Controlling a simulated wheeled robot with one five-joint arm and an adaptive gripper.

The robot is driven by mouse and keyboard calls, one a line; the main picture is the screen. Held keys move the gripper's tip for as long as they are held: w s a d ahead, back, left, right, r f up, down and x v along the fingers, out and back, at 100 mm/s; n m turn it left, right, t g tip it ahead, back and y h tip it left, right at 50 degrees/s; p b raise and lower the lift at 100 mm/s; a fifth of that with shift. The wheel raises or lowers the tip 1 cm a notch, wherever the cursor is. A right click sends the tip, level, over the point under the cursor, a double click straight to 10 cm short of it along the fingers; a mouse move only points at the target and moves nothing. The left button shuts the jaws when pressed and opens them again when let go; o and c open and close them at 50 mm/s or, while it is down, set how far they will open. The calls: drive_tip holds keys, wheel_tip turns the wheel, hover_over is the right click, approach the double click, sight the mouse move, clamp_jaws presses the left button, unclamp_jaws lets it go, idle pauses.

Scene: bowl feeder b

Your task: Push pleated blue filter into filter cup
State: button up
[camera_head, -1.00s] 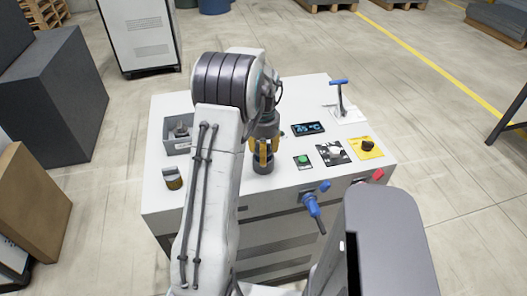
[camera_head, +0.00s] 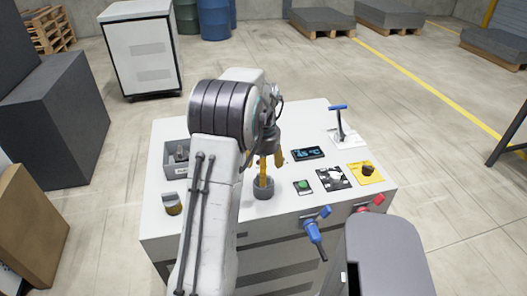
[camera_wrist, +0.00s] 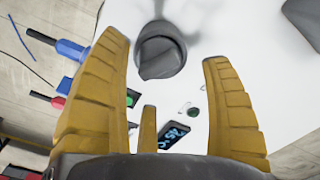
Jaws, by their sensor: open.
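A dark grey round cup (camera_head: 263,191) stands on the white cabinet top, below my gripper (camera_head: 271,170). In the wrist view the cup (camera_wrist: 182,42) lies just beyond my yellow fingers. A grey, slanted piece (camera_wrist: 158,58) shows in its mouth; I cannot tell whether it is the filter or how deep it sits. No blue pleats can be made out. My gripper is open, its fingers well apart with nothing between them. In the head view one finger hides part of the cup's mouth.
A display (camera_head: 308,153), green button (camera_head: 303,186), knob plates and a blue-handled lever (camera_head: 339,120) are at the right. A blue handle (camera_head: 314,233) sticks out in front.

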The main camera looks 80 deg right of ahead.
wheel_tip(320, 180, up, 8)
drive_tip(key=shift+r, duration=0.2)
idle(1.2)
